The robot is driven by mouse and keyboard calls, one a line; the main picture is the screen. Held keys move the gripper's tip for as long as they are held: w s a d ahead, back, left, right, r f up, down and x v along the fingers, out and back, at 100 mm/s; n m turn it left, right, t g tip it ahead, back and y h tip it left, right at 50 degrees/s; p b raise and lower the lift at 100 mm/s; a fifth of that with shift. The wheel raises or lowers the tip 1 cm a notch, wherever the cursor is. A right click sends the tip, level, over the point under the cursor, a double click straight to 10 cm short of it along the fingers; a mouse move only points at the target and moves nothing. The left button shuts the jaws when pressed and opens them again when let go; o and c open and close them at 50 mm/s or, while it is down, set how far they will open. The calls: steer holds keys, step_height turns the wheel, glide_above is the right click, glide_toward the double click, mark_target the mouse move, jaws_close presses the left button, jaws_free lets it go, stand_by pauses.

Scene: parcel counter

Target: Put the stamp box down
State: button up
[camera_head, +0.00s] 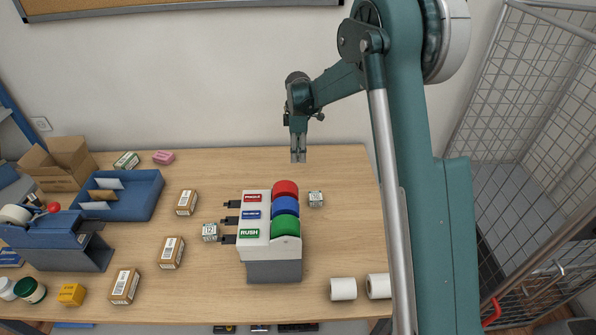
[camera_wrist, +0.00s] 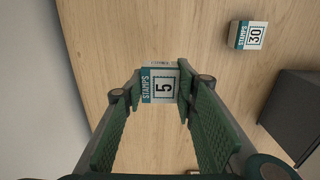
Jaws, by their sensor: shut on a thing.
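My gripper (camera_head: 298,155) is over the back part of the counter, behind the label dispenser and pointing down. In the wrist view its two green fingers (camera_wrist: 162,100) are closed on the sides of a small white and teal stamp box (camera_wrist: 163,86) marked STAMPS 5. In the head view this box is hard to make out between the fingertips. I cannot tell whether its underside touches the counter (camera_head: 345,230).
A dispenser (camera_head: 270,270) with red, blue and green rolls stands mid-counter. A stamp box marked 30 (camera_wrist: 248,35) and another stamp box (camera_head: 210,232) stand nearby. Brown cartons (camera_head: 171,252), a blue tray (camera_head: 150,195) and white rolls (camera_head: 343,288) lie around. The back right is clear.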

glide_above(298, 174)
steer(key=shift+s+f, duration=0.1)
steer(key=shift+f, duration=2.25)
steer(key=shift+f, duration=1.9)
steer(key=shift+f, duration=0.2)
steer(key=o, duration=0.9)
steer(key=shift+r, duration=0.15)
step_height(298, 174, up, 12)
steer(key=shift+r, duration=0.1)
